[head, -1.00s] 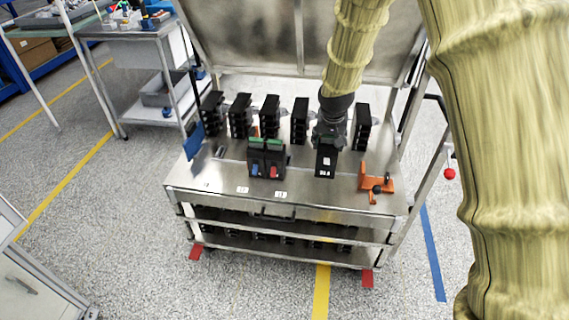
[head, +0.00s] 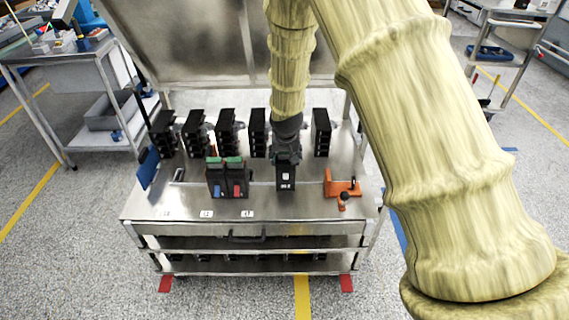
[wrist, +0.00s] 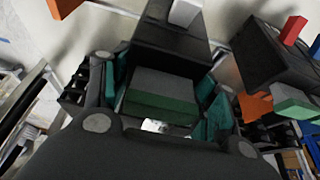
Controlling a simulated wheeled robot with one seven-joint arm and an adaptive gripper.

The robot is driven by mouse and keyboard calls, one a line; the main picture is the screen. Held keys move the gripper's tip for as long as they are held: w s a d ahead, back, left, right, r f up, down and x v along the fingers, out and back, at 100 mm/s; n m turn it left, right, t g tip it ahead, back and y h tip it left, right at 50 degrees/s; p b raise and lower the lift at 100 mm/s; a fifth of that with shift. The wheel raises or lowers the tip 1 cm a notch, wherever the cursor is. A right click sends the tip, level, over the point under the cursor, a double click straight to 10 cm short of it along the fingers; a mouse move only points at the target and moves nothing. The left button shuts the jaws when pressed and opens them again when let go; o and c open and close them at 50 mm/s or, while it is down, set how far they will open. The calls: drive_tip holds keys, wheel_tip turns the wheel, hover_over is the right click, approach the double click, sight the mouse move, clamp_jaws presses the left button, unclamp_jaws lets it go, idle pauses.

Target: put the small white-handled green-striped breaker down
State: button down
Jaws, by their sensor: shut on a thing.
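The small breaker (head: 286,180) is a dark block with a white handle, upright over the front part of the metal cart top. My gripper (head: 287,160) is shut on its upper end from above. In the wrist view, the teal-padded fingers of my gripper (wrist: 168,108) clasp the breaker's grey end with its green stripe (wrist: 160,106); its white handle (wrist: 185,12) shows at the top edge. I cannot tell whether its base touches the cart top.
Two green-topped breakers, one blue-handled (head: 216,178) and one red-handled (head: 237,178), stand just left. An orange fixture (head: 338,184) sits to the right. Several black units (head: 227,130) line the back. The cart top's front strip (head: 270,208) is mostly clear, with small white labels.

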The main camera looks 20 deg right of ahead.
wheel_tip(320, 180, down, 2)
drive_tip(key=shift+f, duration=0.25)
drive_tip(key=shift+s+f, duration=0.15)
drive_tip(key=shift+f, duration=0.2)
drive_tip(key=c, duration=0.8)
unclamp_jaws()
drive_tip(key=shift+f, duration=0.1)
drive_tip(key=o, duration=0.4)
drive_tip(key=shift+f, duration=0.15)
drive_tip(key=shift+c, duration=0.2)
drive_tip(key=shift+r, duration=0.2)
drive_tip(key=shift+r, duration=0.1)
drive_tip(key=shift+r, duration=0.25)
drive_tip(key=v, duration=1.1)
drive_tip(key=shift+a+r, duration=0.1)
drive_tip(key=shift+r, duration=0.1)
drive_tip(key=shift+s+f, duration=0.1)
